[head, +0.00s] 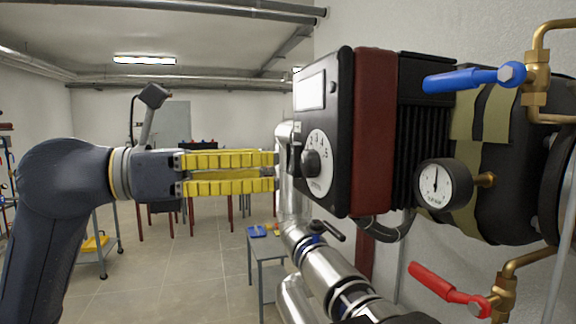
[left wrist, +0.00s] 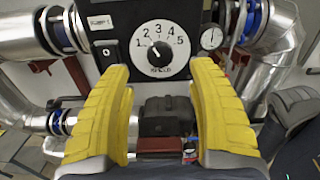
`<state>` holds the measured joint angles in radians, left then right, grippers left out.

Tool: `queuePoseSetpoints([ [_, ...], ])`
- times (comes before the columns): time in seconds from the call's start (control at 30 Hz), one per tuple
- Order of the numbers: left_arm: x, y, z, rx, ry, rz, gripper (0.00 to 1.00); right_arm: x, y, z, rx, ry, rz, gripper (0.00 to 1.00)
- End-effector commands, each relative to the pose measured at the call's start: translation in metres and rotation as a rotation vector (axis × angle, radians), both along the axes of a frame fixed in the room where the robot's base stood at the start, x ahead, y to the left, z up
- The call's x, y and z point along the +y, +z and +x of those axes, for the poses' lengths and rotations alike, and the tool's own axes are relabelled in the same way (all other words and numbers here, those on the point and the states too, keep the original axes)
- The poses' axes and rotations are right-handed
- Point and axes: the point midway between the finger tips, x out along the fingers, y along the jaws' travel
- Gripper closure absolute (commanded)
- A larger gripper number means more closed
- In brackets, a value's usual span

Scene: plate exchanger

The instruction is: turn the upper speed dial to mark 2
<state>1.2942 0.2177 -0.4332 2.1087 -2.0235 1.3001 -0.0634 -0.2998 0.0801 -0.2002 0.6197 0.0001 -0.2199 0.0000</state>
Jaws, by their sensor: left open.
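The speed dial (head: 322,180) is a white round plate with numbers and a black knob (head: 310,163) on the front of a black pump box (head: 340,120). In the left wrist view the dial (left wrist: 160,66) shows marks 1 to 5 around its knob (left wrist: 160,52). The knob's pointer is too small to read surely; it seems to lean up-left. My left gripper (head: 276,171), with yellow ribbed fingers, is open and empty, just left of the dial in the head view. In the left wrist view the fingers (left wrist: 163,72) are spread below the dial, apart from the knob. My right gripper is out of view.
A blue-handled valve (head: 460,79), a red-handled valve (head: 445,288) and a pressure gauge (head: 440,186) sit right of the box. Silver pipes (head: 325,262) run below. In the left wrist view a dark box (left wrist: 165,118) is below, between the fingers.

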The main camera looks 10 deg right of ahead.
Motion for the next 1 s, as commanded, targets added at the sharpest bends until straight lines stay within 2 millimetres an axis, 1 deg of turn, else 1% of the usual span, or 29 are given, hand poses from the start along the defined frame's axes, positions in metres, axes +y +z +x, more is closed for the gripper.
queuePoseSetpoints([
  [0.03, 0.009, -0.001, 0.001, 0.000, 0.004, 0.001, 0.42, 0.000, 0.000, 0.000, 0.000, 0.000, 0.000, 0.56],
  [0.2, 0.034, -0.001, -0.001, 0.001, 0.003, 0.001, 0.42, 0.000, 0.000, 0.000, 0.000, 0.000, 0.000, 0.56],
  [0.4, 0.052, -0.001, -0.002, 0.001, 0.001, 0.001, 0.42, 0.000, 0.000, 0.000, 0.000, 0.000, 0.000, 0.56],
  [0.6, 0.058, -0.001, -0.003, 0.001, 0.000, 0.001, 0.42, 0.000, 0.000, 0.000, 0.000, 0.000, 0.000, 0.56],
  [0.9, 0.059, 0.000, -0.003, 0.002, 0.000, 0.001, 0.42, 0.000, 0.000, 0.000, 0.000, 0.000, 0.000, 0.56],
  [1.0, 0.058, 0.004, -0.003, -0.006, 0.002, -0.018, 0.42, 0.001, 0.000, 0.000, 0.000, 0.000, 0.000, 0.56],
])
